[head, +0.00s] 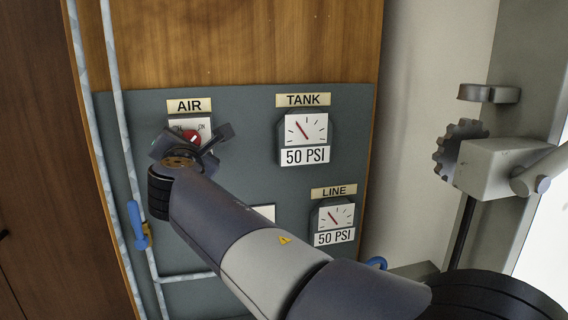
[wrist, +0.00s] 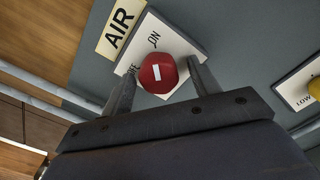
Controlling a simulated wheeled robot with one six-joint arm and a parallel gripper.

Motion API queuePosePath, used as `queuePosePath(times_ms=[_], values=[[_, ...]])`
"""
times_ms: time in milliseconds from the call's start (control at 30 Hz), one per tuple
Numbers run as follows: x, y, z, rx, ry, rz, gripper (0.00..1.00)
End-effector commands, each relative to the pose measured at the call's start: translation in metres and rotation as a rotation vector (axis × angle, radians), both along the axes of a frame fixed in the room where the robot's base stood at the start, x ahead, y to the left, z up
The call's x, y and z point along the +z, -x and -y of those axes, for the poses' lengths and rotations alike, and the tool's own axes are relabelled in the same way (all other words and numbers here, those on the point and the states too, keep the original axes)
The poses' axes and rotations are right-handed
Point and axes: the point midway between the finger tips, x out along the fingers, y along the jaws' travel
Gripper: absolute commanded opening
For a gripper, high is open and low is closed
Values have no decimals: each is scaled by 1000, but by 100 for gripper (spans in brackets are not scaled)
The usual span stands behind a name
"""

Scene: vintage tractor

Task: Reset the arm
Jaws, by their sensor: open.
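My gripper (head: 194,141) is open in front of the AIR switch on the grey panel. The red AIR knob (head: 191,137) has a white mark and sits on a white plate (head: 178,125) under the AIR label (head: 189,106). In the wrist view, the knob (wrist: 158,73) lies between the two spread fingers of my gripper (wrist: 161,76). I cannot tell whether either finger touches it. The plate shows "ON"; its other word is partly hidden by a finger. My arm reaches up from the lower right in the head view.
TANK gauge (head: 305,131) and LINE gauge (head: 334,216) both read 50 PSI. A blue-handled valve (head: 138,225) sits on pipes at left. My arm partly hides a white plate (head: 263,213). A yellow part (wrist: 315,88) shows at the wrist view's right edge. Grey machinery (head: 505,165) stands right.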

Motion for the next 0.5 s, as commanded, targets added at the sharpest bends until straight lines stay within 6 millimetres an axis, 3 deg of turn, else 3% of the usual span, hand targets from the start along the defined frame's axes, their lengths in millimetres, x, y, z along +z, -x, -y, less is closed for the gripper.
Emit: queuePosePath(times_ms=[300, 500], values=[[4, 0, 1, 0, 336, 79, 58], [0, 1, 2, 0, 461, 111, 58]])
